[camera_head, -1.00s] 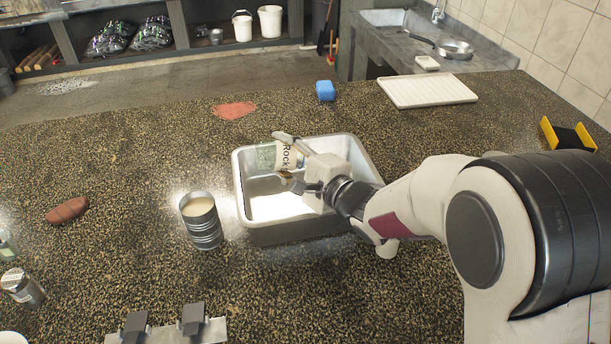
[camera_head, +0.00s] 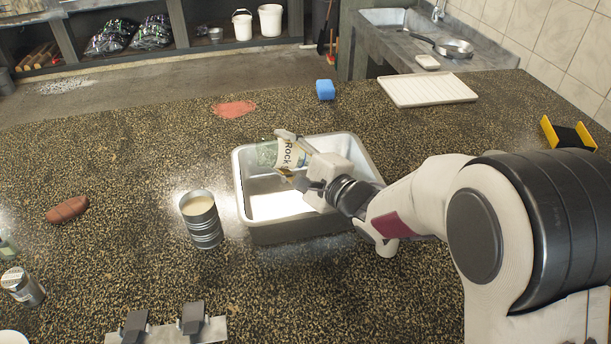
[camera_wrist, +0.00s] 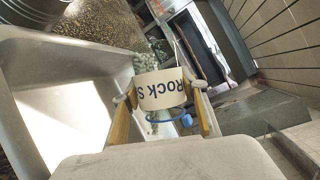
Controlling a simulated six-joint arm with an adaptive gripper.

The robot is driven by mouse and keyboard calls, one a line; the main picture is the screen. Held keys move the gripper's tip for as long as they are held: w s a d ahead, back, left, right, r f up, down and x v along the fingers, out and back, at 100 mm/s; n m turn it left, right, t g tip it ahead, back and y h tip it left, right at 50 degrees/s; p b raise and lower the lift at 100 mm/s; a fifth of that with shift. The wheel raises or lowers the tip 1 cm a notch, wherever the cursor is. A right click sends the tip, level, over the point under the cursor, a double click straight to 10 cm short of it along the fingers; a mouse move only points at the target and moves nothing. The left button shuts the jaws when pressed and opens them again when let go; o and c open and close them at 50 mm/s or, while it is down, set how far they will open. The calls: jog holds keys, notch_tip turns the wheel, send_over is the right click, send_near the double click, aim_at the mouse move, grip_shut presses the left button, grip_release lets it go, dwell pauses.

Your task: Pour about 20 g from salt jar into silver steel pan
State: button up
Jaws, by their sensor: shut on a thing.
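The salt jar (camera_head: 290,154), clear glass with a cream label reading "Rock S", is held tilted above the far left part of the silver steel pan (camera_head: 262,234). My gripper (camera_head: 287,156) is shut around the jar at its label. In the wrist view, the two fingers (camera_wrist: 164,95) press on either side of the labelled jar (camera_wrist: 163,88), and the glass part extends beyond the label. The rectangular pan (camera_wrist: 25,65) lies to the left there. Its visible floor looks bare and bright. I cannot tell whether salt is falling; part of the pan is hidden by my arm.
A ribbed open can (camera_head: 203,228) of pale contents stands just left of the pan. A blue sponge (camera_head: 325,90), red powder patch (camera_head: 234,109) and white ridged tray (camera_head: 427,90) lie farther back. A brown sausage-like item (camera_head: 67,209) lies left.

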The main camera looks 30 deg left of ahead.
aim_at(278, 165)
jog(key=shift+w+r, duration=0.1)
jog(key=shift+w, duration=0.05)
dwell(0.6)
jog(key=shift+s+a+f+n+h, duration=0.3)
jog(key=shift+s+f+n+h, duration=0.15)
jog(key=shift+n, duration=0.35)
jog(key=shift+s+a+f+n+t+h, duration=0.1)
jog(key=shift+f+n+t+h, duration=0.15)
jog(key=shift+f+n+h, duration=0.3)
jog(key=shift+s+a+f+n+t+h, duration=0.1)
jog(key=shift+f+n+t+h, duration=0.2)
jog(key=shift+f+n, duration=0.35)
jog(key=shift+s+a+f+n+h, duration=0.1)
jog(key=shift+a+f+n+h, duration=0.15)
jog(key=shift+n, duration=0.35)
jog(key=shift+d+r+n+t+h, duration=0.1)
jog(key=shift+r+n+t+h, duration=0.15)
jog(key=shift+n+h, duration=0.1)
jog(key=shift+r, duration=0.1)
jog(key=shift+f+n+t+h, duration=0.3)
jog(key=shift+f+n+h, duration=0.2)
jog(key=shift+n, duration=0.25)
jog(key=shift+d+r+n+t+h, duration=0.15)
jog(key=shift+r+n+t+h, duration=0.25)
jog(key=shift+n, duration=0.1)
